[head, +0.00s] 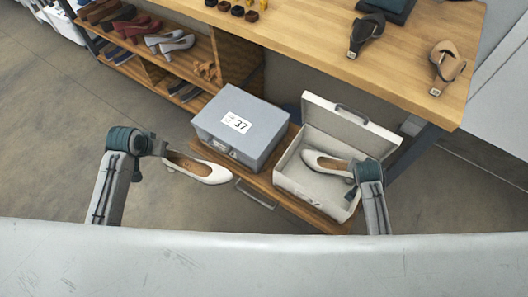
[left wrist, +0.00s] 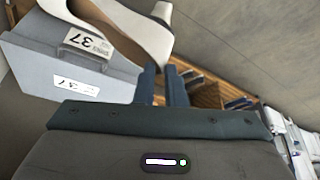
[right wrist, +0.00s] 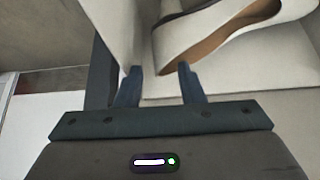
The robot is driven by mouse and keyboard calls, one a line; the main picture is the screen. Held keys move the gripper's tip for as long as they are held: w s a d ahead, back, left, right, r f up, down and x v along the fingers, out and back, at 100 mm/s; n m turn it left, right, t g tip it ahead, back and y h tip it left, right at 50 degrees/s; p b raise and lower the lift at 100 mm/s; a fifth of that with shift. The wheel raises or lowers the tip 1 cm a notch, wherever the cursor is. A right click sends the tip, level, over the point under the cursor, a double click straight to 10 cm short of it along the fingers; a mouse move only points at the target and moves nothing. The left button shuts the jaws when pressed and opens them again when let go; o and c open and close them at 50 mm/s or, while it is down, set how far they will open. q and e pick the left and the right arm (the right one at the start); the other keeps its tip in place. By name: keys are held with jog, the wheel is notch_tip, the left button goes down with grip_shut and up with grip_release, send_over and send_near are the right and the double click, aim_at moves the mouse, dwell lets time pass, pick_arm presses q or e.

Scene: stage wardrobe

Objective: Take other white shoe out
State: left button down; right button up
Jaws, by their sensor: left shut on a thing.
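One white shoe (head: 203,171) is in my left gripper (head: 166,150), held left of the grey lidded box marked 37. The other white shoe (head: 326,163) lies inside the open white box (head: 286,178). My right gripper (head: 352,186) is over the right side of this box. In the right wrist view its fingers (right wrist: 159,76) are apart, with the shoe (right wrist: 215,38) just beyond the tips; nothing is visibly gripped. The arm hides part of that shoe.
The grey box (head: 250,118) stands left of the open box on a low wooden board (head: 222,158). The white box's lid (head: 350,122) is raised at the back. A wooden table (head: 310,45) with shoes and a shelf of shoes (head: 195,65) lie behind. Floor at left is clear.

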grip_shut()
jog(key=shift+r, duration=0.2)
